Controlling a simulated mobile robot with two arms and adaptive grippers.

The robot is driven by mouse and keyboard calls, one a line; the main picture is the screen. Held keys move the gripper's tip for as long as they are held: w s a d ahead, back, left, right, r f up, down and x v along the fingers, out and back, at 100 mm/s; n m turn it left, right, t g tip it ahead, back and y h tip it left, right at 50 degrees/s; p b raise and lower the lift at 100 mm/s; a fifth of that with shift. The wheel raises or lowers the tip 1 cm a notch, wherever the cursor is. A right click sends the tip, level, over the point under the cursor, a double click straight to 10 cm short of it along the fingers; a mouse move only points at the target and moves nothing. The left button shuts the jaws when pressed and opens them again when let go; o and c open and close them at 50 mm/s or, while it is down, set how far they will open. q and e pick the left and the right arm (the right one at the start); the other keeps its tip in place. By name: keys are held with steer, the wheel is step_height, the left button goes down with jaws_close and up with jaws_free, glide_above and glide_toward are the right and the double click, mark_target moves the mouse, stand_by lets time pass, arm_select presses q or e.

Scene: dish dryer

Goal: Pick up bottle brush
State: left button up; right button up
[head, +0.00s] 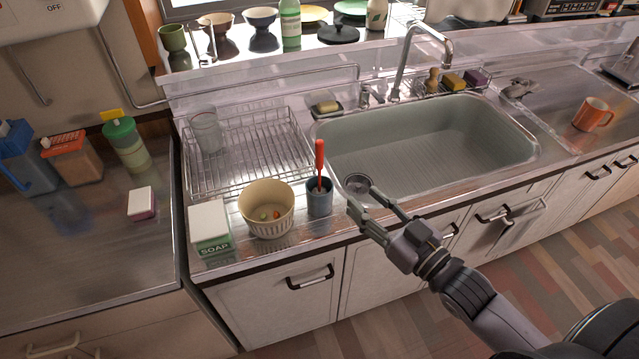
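A red handle (320,158) stands upright out of a dark grey cup (319,198) on the counter in front of the sink. It may be the bottle brush; its lower end is hidden inside the cup, so I cannot tell for sure. My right gripper (362,196) comes in from the lower right, just right of the cup, near the sink's front edge. Its two fingers are spread with nothing between them, and it looks apart from the cup. My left gripper is not in view.
A cream ribbed bowl (266,222) and a soap box (209,228) stand left of the cup. A wire dish rack (245,150) holding a clear glass (206,130) is behind them. An orange mug (592,114) stands at the far right.

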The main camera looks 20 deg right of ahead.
steer(key=p, duration=0.2)
glide_toward(322, 161)
steer(key=x, duration=0.5)
steer(key=shift+a+r, duration=0.2)
steer(key=shift+r, duration=0.05)
steer(key=p+x, duration=0.1)
steer(key=x, duration=0.4)
steer(key=shift+w+d+f, duration=0.15)
steer(key=shift+f, duration=0.05)
steer(key=shift+w+f, duration=0.15)
steer(key=shift+w, duration=0.25)
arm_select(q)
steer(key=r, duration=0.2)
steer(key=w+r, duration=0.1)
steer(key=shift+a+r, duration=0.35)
arm_select(e)
steer(key=shift+s, duration=0.1)
steer(key=shift+c, duration=0.8)
jaws_close()
